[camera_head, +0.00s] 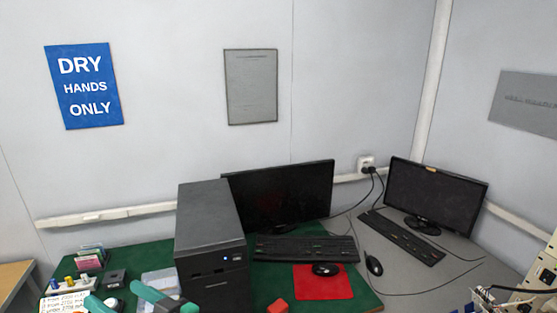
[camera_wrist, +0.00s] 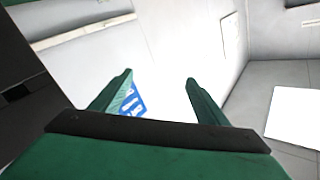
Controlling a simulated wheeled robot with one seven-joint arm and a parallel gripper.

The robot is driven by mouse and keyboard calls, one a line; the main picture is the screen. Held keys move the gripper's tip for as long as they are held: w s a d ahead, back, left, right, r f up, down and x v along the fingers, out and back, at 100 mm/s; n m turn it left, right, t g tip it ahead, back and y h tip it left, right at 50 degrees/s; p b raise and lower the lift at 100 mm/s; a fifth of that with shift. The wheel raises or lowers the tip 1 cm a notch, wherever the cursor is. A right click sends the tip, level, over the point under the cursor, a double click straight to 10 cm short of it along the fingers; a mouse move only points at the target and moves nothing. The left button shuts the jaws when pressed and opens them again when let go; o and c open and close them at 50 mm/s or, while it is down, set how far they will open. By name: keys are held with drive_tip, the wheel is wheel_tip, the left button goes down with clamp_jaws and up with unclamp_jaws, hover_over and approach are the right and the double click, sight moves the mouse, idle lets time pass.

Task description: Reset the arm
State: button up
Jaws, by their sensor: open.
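My gripper (camera_wrist: 159,78) shows in the wrist view with its two green fingers spread apart and nothing between them. Beyond the fingers are a pale wall and part of a blue sign (camera_wrist: 138,100). In the head view, teal parts that look like my gripper (camera_head: 120,297) show at the bottom left edge, in front of the green desk mat and left of the black computer tower (camera_head: 210,225). The rest of my arm is out of that view.
A monitor (camera_head: 280,195), a keyboard (camera_head: 305,248) and a red mouse pad (camera_head: 335,286) are right of the tower. A second monitor (camera_head: 435,195) stands farther right. Small items and a clear box (camera_head: 160,282) crowd the mat's left side.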

drive_tip(key=w+d+f+m+t+h, duration=0.2)
drive_tip(key=d+f+m+t+h, duration=0.5)
drive_tip(key=d+m+t, duration=0.4)
drive_tip(key=s+d+f+m+h, duration=0.3)
drive_tip(key=s+d+f+h, duration=0.25)
drive_tip(key=f, duration=0.35)
drive_tip(key=s+d+f+n+g+h, duration=0.1)
drive_tip(key=s+d+f, duration=0.3)
drive_tip(key=s, duration=0.4)
drive_tip(key=s+d+f+n+g+h, duration=0.1)
drive_tip(key=s+d+f+n, duration=0.2)
drive_tip(key=s, duration=0.6)
drive_tip(key=s+d+f+n+g+h, duration=0.1)
drive_tip(key=s+d+f+n, duration=0.1)
drive_tip(key=s+d+f, duration=0.4)
drive_tip(key=s+d, duration=0.1)
drive_tip(key=s, duration=0.1)
drive_tip(key=shift+s+f+n+h, duration=0.15)
drive_tip(key=shift+s+n+h, duration=0.15)
drive_tip(key=shift+h, duration=0.05)
drive_tip(key=shift+d, duration=0.1)
